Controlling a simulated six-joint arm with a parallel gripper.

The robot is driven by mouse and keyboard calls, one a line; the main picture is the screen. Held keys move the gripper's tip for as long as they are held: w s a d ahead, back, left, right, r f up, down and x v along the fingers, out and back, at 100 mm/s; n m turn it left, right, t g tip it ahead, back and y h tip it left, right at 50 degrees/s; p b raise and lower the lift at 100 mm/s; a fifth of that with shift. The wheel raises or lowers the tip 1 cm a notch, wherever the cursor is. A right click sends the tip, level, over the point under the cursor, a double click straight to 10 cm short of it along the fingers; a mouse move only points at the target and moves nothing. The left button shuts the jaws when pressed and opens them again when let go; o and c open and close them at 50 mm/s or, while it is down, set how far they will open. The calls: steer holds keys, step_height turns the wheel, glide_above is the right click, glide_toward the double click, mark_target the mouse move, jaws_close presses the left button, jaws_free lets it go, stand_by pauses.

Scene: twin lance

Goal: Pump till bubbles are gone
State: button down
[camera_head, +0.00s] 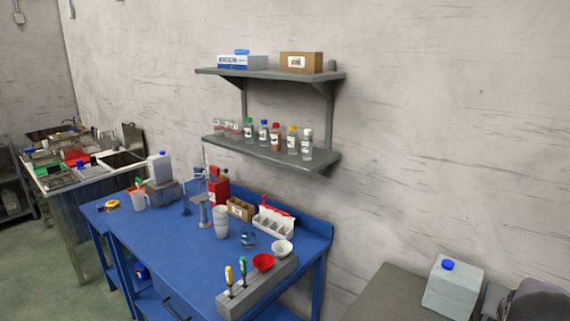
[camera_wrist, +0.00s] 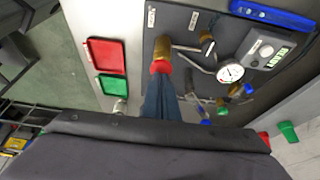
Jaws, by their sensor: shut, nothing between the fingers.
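In the wrist view, my gripper (camera_wrist: 161,78) appears as a narrow blue-grey pair of closed fingers, reaching up from the wide dark body at the bottom. Its tip overlaps the red collar of a brass cylinder (camera_wrist: 161,47) on a dark panel (camera_wrist: 208,20); I cannot tell whether they touch. A round white dial gauge (camera_wrist: 230,72) is to the right on that panel. I cannot tell which part is the pump. No bubbles can be made out. My gripper is not seen in the head view.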

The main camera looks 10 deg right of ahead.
steer(key=shift+r+p, duration=0.65)
steer(key=shift+r, duration=0.8)
steer(key=shift+w+a, duration=0.15)
steer(key=shift+w, duration=0.2)
steer(key=w+a+r+n+t+h, duration=0.1)
steer(key=w+a+r+n, duration=0.15)
steer(key=w, duration=0.35)
steer(key=w+a+r+n+t, duration=0.1)
steer(key=w+a, duration=0.3)
steer(key=w, duration=0.1)
steer(key=w+a+r+n+t, duration=0.1)
steer(key=w+a+n, duration=0.1)
steer(key=a, duration=0.4)
steer(key=w+a+r+n+t, duration=0.1)
steer(key=w+a+r, duration=0.1)
steer(key=a, duration=0.4)
steer(key=s+a+f+n+y, duration=0.2)
steer(key=s+a+f+n, duration=0.2)
steer(key=a+n, duration=0.4)
steer(key=s+a+f+n+y, duration=0.2)
steer(key=s+a+f+n, duration=0.2)
steer(key=s+a+n, duration=0.3)
steer(key=a+n, duration=0.2)
steer(key=n, duration=0.3)
steer(key=shift+s+a+g, duration=0.2)
steer(key=shift+a+g, duration=0.1)
steer(key=shift+g, duration=0.1)
